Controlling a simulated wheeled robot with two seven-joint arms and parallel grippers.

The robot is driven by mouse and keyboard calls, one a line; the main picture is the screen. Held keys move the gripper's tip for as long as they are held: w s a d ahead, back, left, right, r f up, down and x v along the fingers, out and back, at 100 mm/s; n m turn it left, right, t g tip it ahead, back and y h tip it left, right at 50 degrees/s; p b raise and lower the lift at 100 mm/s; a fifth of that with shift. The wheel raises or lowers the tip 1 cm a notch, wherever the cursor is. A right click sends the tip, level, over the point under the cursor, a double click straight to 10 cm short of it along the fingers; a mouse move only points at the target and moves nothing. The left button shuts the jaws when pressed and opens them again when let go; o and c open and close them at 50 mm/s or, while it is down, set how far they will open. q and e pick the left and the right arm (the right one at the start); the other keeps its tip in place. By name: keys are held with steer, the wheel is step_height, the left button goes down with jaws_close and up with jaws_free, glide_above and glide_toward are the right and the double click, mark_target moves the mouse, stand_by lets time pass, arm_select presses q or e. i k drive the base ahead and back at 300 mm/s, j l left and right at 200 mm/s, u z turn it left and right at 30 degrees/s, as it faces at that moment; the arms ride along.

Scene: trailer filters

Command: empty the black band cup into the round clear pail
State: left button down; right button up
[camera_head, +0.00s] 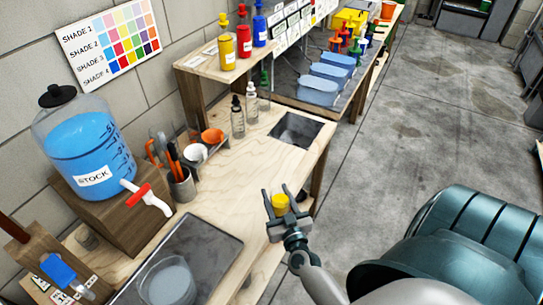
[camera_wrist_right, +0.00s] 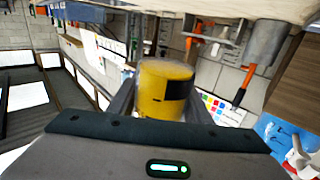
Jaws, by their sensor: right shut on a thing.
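My right gripper (camera_head: 280,203) is shut on a small cup (camera_head: 281,204) with yellow in it, in the middle of the head view. In the right wrist view the cup (camera_wrist_right: 165,88) sits between the fingers and shows a black patch on its side, likely part of its black band. It is held over the front edge of the wooden bench, apart from the pail. The round clear pail (camera_head: 168,283) stands at the bottom left on a dark grey inset; its inside looks pale grey. My left gripper is out of view.
A blue stock dispenser (camera_head: 84,145) on a wooden block has a red-handled tap (camera_head: 147,197). A tool holder (camera_head: 182,184), white cup (camera_head: 195,154), orange cup (camera_head: 212,136) and dropper bottles (camera_head: 238,118) line the back. The bench (camera_head: 230,205) between cup and pail is clear.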

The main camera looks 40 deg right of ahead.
mark_target(167, 279)
steer(key=k+j, duration=0.1)
steer(key=j, duration=0.35)
steer(key=k+j, duration=0.1)
steer(key=j, duration=0.8)
steer(key=k+j, duration=0.15)
steer(key=j, duration=0.3)
